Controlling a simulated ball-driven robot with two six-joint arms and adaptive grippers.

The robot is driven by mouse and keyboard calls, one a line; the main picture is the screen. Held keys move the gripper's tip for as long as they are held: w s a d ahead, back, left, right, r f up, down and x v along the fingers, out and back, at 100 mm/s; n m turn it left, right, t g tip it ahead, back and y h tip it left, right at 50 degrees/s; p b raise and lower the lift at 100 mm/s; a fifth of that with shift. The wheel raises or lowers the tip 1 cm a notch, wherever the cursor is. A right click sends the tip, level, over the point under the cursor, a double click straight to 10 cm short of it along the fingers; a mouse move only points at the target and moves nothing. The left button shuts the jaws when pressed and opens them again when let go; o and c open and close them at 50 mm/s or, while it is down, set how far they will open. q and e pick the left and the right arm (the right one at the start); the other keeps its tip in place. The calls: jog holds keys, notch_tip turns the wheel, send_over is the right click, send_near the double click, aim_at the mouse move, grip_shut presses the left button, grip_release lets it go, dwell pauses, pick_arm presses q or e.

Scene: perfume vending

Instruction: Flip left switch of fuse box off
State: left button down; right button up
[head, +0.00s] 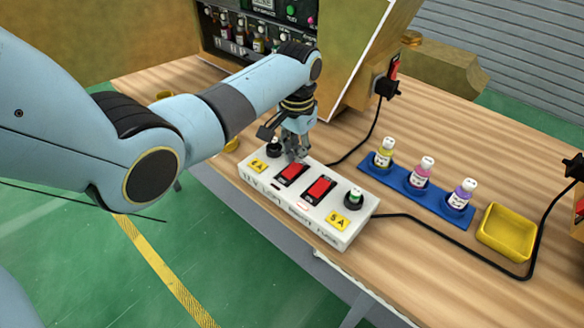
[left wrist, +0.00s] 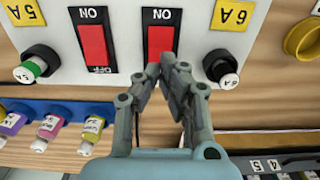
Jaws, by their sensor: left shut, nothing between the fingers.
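The white fuse box (head: 290,215) lies on the wooden table and also shows in the left wrist view (left wrist: 195,35). Its left red switch (head: 291,174) is beside the 6A label; in the left wrist view this switch (left wrist: 160,38) is the right-hand one. Its ON mark shows; the opposite end is hidden by my fingers. My left gripper (head: 294,155) is shut and empty, tips at that end in the left wrist view (left wrist: 168,62). I cannot tell whether they touch. The right switch (head: 318,188) is clear. My right gripper is out of view.
Black fuse knobs sit at both box ends, the right one (head: 354,197) green-topped. A blue rack (head: 399,188) with three bottles and a yellow tray (head: 507,234) stand to the right. Black cables cross the table. The vending machine (head: 345,75) stands behind.

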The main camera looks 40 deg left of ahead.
aim_at(296, 166)
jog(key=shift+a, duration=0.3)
pick_arm(q)
jog(key=shift+f+b, duration=0.45)
jog(key=shift+f, duration=0.3)
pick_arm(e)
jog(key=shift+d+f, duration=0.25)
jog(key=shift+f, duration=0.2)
pick_arm(q)
jog(key=shift+f+b, duration=0.35)
jog(key=shift+f, duration=0.2)
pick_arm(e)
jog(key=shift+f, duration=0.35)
pick_arm(q)
jog(key=shift+s+r, duration=0.1)
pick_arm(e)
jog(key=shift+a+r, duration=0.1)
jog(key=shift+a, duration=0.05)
pick_arm(q)
jog(key=shift+r+p, duration=0.55)
jog(key=shift+p, duration=0.2)
notch_tip(296, 166, up, 6)
jog(key=p, duration=0.6)
jog(key=shift+p, duration=0.3)
jog(key=shift+f, duration=0.1)
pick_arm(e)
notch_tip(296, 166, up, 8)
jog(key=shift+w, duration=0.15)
